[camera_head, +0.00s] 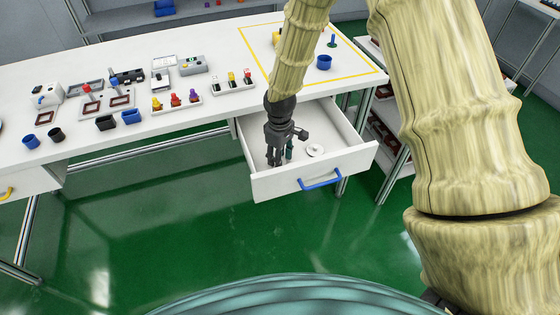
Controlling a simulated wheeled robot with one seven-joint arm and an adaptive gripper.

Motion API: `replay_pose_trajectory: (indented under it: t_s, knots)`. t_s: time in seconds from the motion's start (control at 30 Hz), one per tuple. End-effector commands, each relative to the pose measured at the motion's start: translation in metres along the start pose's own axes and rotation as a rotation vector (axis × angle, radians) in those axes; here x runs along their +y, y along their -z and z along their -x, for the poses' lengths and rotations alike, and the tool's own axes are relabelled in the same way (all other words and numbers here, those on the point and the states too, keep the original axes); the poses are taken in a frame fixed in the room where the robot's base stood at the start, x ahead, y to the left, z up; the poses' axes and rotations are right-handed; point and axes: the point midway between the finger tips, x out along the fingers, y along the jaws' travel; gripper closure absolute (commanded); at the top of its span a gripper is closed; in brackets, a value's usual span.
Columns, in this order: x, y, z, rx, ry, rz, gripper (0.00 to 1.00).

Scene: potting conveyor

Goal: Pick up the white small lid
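A small white round lid (315,150) lies flat in the open white drawer (275,186), right of the middle. It has a small darker spot at its centre. My gripper (274,162) points down into the drawer, to the left of the lid and apart from it. Its two dark fingers look parted, with nothing seen between them. A small dark green upright object (289,149) stands between my gripper and the lid, partly hidden by the gripper.
The drawer's front has a blue handle (320,180). The white table (210,110) above holds switches, blue and black cups, and coloured connectors. A blue cup (323,62) stands in a yellow-outlined area. A shelf rack (385,135) stands right of the drawer. Green floor is clear in front.

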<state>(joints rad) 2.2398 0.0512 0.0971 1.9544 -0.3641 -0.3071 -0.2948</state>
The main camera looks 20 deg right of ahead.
Motion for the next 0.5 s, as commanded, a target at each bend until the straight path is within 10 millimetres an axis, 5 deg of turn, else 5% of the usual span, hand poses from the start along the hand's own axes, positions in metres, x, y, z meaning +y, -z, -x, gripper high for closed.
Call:
replay_pose_trajectory:
  t_s: [0.1,0.33,0.5]
  knots:
    - [0.0,-0.0001,0.0,0.0,0.0,0.0,0.61]
    - [-0.0001,-0.0003,0.0001,-0.001,0.0,0.0,0.98]
    - [-0.0001,-0.0003,0.0002,-0.001,0.0,0.0,0.99]
